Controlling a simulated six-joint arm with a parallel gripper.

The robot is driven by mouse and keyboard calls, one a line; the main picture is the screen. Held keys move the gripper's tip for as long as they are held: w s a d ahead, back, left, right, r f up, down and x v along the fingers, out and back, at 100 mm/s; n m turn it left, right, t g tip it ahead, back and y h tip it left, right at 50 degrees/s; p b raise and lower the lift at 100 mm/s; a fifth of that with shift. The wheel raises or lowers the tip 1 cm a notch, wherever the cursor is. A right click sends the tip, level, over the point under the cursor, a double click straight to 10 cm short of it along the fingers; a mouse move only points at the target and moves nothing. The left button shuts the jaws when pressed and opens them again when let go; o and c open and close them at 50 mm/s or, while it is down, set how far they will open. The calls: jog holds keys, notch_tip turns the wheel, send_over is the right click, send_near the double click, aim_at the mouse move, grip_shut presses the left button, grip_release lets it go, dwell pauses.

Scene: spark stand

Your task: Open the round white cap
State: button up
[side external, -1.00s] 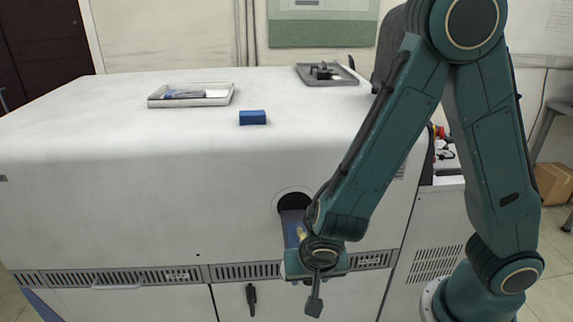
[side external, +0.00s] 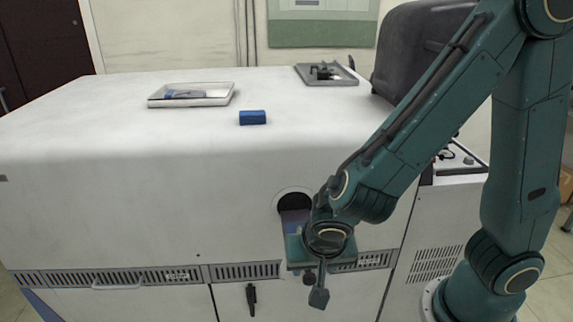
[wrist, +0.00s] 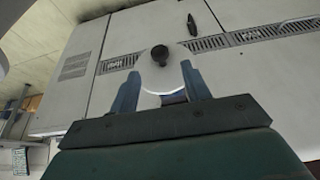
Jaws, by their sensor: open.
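The round white cap (wrist: 172,78) shows in the wrist view as a pale disc with a dark knob (wrist: 160,55). It hangs below the round dark opening (side external: 294,201) in the machine's front, over the vent strip. In the side view the cap is mostly hidden behind my wrist, with its knob (side external: 309,278) just showing. My gripper (wrist: 161,70) is open and empty, its two blue fingers spread in front of the cap. I cannot tell whether they touch it.
The white machine (side external: 120,190) fills the space ahead. A dark handle (side external: 251,298) sits on its lower door. On its top are a blue block (side external: 252,117), a white tray (side external: 155,103) and a grey tray (side external: 305,78). The front left of the opening is clear.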

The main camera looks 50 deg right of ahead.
jog(key=v, duration=0.7)
jog(key=shift+r, duration=0.15)
jog(key=shift+d, duration=0.1)
jog(key=s+d+r+n+t+y, duration=0.1)
jog(key=s+d+r+n, duration=0.2)
jog(key=d+r+n, duration=0.1)
jog(key=s+d+r+n+t+y, duration=0.1)
jog(key=s+d+r+n+y, duration=0.1)
jog(key=s+d+r+n, duration=0.2)
jog(key=d+r+n, duration=0.1)
jog(key=d+r, duration=0.2)
jog(key=d, duration=0.2)
dwell(0.4)
